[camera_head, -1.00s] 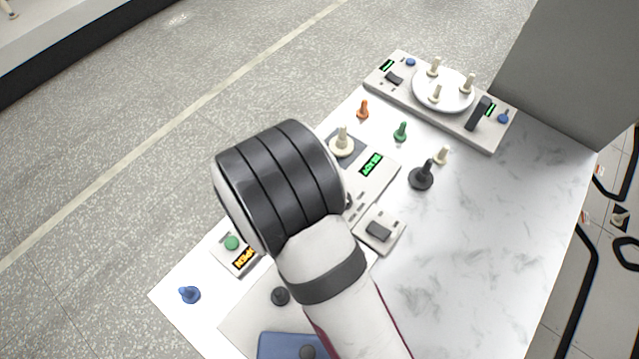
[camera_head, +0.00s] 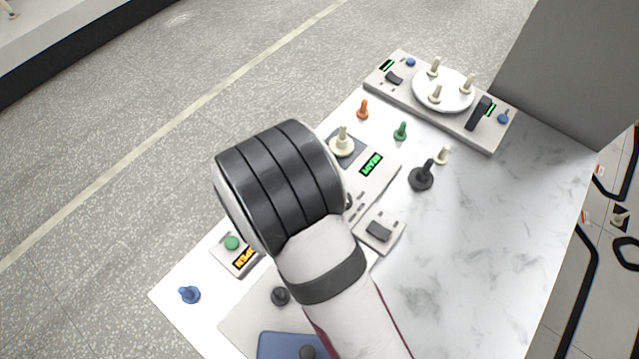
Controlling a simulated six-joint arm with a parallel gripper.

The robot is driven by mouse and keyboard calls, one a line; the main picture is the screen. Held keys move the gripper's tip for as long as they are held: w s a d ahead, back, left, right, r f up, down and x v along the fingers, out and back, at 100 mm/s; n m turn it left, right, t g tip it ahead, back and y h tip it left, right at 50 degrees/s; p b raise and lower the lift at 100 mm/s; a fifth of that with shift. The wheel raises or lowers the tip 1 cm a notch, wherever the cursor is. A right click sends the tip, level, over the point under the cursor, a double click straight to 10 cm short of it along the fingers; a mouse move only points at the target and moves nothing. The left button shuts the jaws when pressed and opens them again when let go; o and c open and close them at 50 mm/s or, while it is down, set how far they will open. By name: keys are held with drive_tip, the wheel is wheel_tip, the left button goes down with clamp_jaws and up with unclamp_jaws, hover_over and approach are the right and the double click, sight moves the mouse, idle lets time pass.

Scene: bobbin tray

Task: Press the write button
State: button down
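No label reading "write" is legible, so I cannot tell which control is the write button. A grey-white device with a green lit display (camera_head: 371,164) carries small dark keys (camera_head: 360,200), partly covered by my arm. A cream bobbin (camera_head: 342,145) stands at its far end. Just in front is a small box with a dark rocker (camera_head: 379,231). A green round button (camera_head: 232,242) sits on a box with an orange display (camera_head: 243,258), partly behind my arm. My gripper does not show; the thick black-banded part of my arm fills the middle of the view.
A long grey tray unit (camera_head: 488,138) with a white round plate holding cream bobbins stands at the back. A blue pad (camera_head: 280,345) lies at the front. The marble top's right side is clear.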

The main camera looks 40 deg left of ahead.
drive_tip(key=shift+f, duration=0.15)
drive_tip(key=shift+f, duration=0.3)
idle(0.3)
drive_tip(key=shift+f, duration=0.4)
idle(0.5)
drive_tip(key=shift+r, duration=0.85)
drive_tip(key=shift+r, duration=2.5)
